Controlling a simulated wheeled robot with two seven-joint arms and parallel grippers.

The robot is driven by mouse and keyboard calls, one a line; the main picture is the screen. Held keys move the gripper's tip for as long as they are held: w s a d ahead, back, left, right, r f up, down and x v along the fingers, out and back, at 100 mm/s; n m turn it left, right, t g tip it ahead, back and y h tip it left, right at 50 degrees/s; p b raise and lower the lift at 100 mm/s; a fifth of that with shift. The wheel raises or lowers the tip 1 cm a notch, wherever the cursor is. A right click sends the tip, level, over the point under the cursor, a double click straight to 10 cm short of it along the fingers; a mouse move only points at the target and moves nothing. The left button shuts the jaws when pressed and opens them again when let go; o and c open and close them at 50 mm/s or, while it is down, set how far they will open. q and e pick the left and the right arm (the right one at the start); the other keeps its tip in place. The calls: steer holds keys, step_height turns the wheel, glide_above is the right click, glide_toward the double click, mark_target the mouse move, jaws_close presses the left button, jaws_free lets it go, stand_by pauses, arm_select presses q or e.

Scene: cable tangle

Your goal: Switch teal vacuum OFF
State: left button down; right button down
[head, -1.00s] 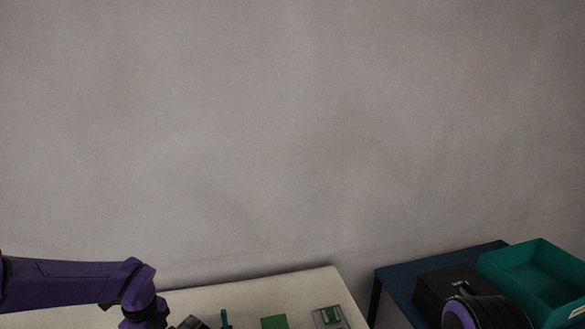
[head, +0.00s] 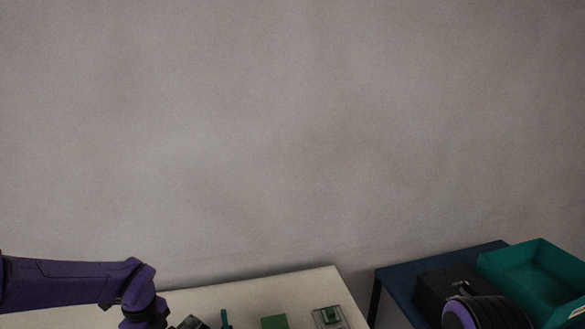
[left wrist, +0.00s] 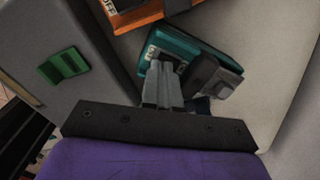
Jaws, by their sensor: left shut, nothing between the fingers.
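In the left wrist view, a teal device (left wrist: 190,45) lies on the pale tabletop, with white lettering at its left end, partly covered and too small to read surely. My right gripper is not seen.
A green piece (left wrist: 63,66) sits on a grey surface at left. In the head view, a teal tray (head: 540,275) and a black box (head: 440,285) stand on a dark blue table (head: 395,285) at right.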

arm_select(q)
steer(key=shift+f+b, duration=0.75)
steer(key=shift+f, duration=0.15)
steer(key=shift+s+r, duration=0.1)
stand_by(0.3)
step_height(320, 180, up, 7)
steer(key=p, duration=0.4)
steer(key=shift+p, duration=0.4)
